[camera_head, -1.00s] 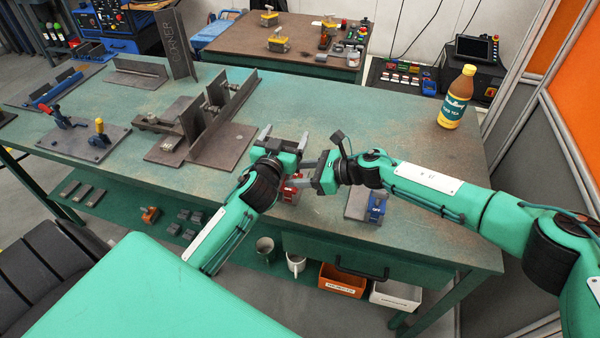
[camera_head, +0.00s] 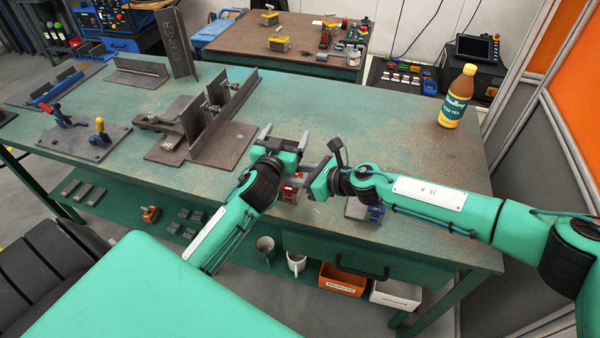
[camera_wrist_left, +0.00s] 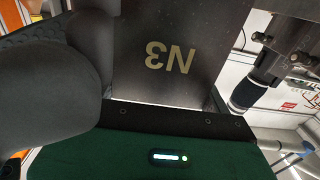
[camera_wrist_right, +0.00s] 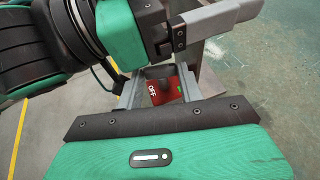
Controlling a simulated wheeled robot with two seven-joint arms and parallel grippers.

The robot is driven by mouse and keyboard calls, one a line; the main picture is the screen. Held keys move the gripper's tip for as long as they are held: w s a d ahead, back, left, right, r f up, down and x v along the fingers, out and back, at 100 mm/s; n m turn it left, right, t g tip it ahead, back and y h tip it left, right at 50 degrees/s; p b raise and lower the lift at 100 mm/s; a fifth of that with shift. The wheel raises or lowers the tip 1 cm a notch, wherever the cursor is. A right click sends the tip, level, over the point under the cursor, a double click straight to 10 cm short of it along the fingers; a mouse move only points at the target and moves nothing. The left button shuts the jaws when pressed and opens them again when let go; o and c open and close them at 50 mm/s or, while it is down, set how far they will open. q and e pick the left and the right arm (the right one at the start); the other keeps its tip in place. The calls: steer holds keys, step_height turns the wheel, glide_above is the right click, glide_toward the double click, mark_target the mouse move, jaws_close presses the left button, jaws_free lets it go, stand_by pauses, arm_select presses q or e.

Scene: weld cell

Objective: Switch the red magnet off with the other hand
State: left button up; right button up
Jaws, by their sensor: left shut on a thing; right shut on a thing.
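The red magnet (camera_head: 291,190) is low in front of my left gripper at the table's near edge, partly hidden by my grippers. In the right wrist view its red face with OFF lettering (camera_wrist_right: 166,92) shows between the fingers. My right gripper (camera_head: 302,179) is shut at the magnet's dark top knob (camera_wrist_right: 157,72); the exact contact is partly hidden. My left gripper (camera_head: 284,141) is just above and left of it, its fingers pointing away from me. It is shut on a dark plate marked N3 (camera_wrist_left: 170,40), which fills the middle of the left wrist view.
A blue magnet (camera_head: 376,213) stands right of the red one, partly under my right forearm. A welded fixture (camera_head: 215,135) and a clamp plate (camera_head: 84,141) are at the left. The table's middle right is clear.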

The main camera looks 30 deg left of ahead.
steer(key=m+t, duration=0.3)
steer(key=shift+s+a+t, duration=0.15)
steer(key=shift+s+t, duration=0.15)
steer(key=shift+s, duration=0.1)
steer(key=shift+s+a+r+m+t+h, duration=0.1)
steer(key=shift+s+m+t+h, duration=0.1)
steer(key=shift+m+t+h, duration=0.9)
steer(key=shift+m+t, duration=0.4)
steer(key=shift+t, duration=0.1)
steer(key=o, duration=0.7)
steer(key=v, duration=1.2)
steer(key=shift+f, duration=0.25)
